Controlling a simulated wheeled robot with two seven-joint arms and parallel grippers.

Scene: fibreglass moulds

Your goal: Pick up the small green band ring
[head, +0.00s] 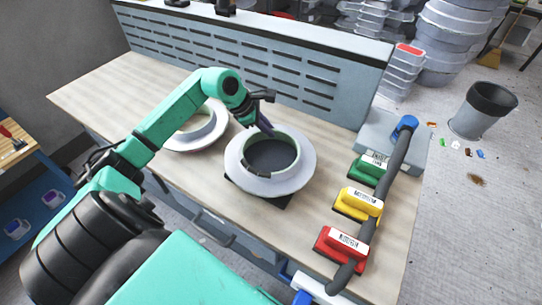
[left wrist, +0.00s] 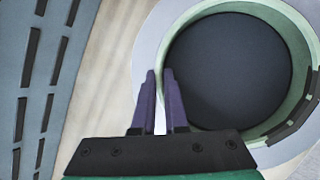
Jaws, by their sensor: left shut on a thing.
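The green band ring (head: 272,187) is a pale, wide-flanged ring with a raised round collar, standing on the workbench over a dark square base. Its greenish inner wall surrounds a dark round middle, also seen in the left wrist view, where the ring (left wrist: 148,45) fills the right side. My left gripper (head: 266,129) is at the ring's far edge with its purple fingers pointing down. In the left wrist view the fingers (left wrist: 159,75) stand close together at the ring's wall, shut on it. The exact contact is partly hidden. My right gripper is not in view.
A second pale ring (head: 196,139) lies to the left, partly behind my arm. Green (head: 369,168), yellow (head: 358,203) and red (head: 341,244) blocks stand at the right beside a long dark bar (head: 387,180). A slotted panel (head: 250,62) lines the back.

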